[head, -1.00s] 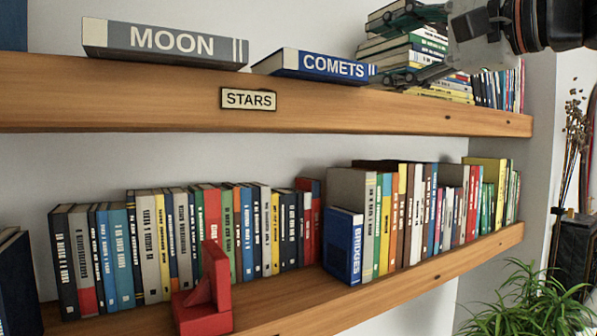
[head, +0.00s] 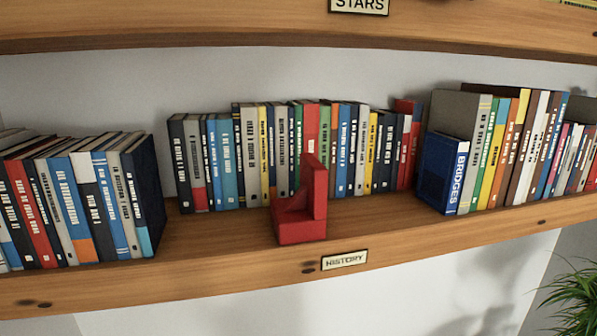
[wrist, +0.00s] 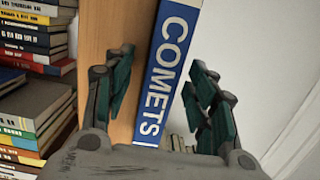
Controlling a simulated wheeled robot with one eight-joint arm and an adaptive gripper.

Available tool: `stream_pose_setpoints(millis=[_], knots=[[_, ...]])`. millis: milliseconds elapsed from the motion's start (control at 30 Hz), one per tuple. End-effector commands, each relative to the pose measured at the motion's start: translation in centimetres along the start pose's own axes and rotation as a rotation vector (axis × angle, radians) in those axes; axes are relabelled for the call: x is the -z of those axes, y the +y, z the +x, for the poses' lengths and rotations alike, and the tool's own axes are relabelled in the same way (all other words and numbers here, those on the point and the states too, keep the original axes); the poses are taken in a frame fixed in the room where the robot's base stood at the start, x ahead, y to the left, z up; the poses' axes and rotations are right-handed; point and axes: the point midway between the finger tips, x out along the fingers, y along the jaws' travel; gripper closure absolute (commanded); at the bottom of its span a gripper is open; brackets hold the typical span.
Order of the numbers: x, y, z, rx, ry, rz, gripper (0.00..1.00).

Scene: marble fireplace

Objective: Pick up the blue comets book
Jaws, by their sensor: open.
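The blue comets book (wrist: 167,68) shows in the wrist view with its spine up the middle and white COMETS lettering. My gripper (wrist: 166,75) is open, with one finger on each side of the spine and a visible gap at both sides. I cannot tell how far the book is from the fingertips in depth. The head view now looks at the lower shelf, so the comets book and my gripper are out of it.
In the head view, a red bookend (head: 313,200) and a blue BRIDGES book (head: 455,175) stand on the lower shelf (head: 215,268).

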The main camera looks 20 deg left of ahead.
Motion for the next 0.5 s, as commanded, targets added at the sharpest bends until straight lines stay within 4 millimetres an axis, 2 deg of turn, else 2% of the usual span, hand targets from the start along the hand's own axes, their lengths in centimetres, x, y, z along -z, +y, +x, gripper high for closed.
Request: stream_pose_setpoints(millis=[100, 300, 500], knots=[[0.15, -0.04, 0.84, 0.000, 0.000, 0.000, 0.48], [0.23, -0.05, 0.85, 0.000, 0.001, 0.000, 0.48], [0.27, -0.05, 0.83, 0.000, 0.002, 0.000, 0.94]])
